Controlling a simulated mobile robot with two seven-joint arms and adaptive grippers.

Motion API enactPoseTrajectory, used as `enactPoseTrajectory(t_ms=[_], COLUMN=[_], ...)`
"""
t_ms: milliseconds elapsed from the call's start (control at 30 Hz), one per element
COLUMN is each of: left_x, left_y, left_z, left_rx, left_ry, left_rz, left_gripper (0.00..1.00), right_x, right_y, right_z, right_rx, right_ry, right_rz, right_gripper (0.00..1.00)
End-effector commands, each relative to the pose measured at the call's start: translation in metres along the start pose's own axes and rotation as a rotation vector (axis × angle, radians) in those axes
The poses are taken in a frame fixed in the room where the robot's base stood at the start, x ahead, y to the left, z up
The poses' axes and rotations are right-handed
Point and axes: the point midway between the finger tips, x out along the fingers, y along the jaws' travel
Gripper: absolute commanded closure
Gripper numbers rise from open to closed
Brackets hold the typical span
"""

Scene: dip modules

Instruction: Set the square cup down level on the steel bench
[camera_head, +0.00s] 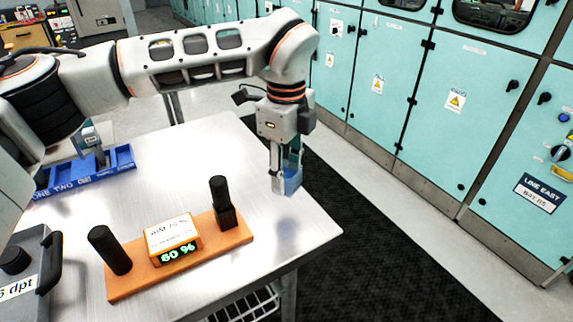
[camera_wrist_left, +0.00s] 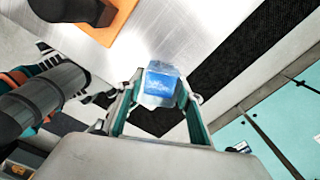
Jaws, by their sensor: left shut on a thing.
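The square cup (camera_head: 293,182) is small, clear and blue-tinted, apparently with blue liquid inside. My left gripper (camera_head: 285,178) points down and is shut on it. In the left wrist view, the cup (camera_wrist_left: 160,82) sits between the two fingertips (camera_wrist_left: 160,98). The steel bench (camera_head: 185,170) is bright brushed metal. The cup is near its right edge, and a soft shadow below it suggests a gap. Fingers partly hide the cup, so its exact tilt is hard to tell. My right gripper is not in view.
A blue labelled tray (camera_head: 120,160) is at the left. A grey case (camera_head: 35,260) stands front left. Teal cabinets (camera_head: 430,120) line the right. Bare bench lies between.

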Motion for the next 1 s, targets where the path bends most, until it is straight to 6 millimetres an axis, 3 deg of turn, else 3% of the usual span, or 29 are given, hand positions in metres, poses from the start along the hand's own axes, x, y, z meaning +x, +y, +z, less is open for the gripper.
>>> enactPoseTrajectory(t_ms=[200, 433, 1000], left_x=[0.027, 0.045, 0.051], left_y=[0.000, 0.000, 0.000], left_z=[0.000, 0.000, 0.000], left_rx=[0.001, 0.000, 0.000], left_ry=[0.001, 0.001, 0.000], left_rz=[0.003, 0.001, 0.000], left_gripper=[0.83, 0.83, 0.83], right_x=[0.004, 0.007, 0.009], right_y=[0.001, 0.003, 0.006], right_z=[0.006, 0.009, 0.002], right_rx=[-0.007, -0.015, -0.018], right_ry=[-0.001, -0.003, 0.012], right_rz=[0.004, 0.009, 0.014], right_gripper=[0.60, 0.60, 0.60])
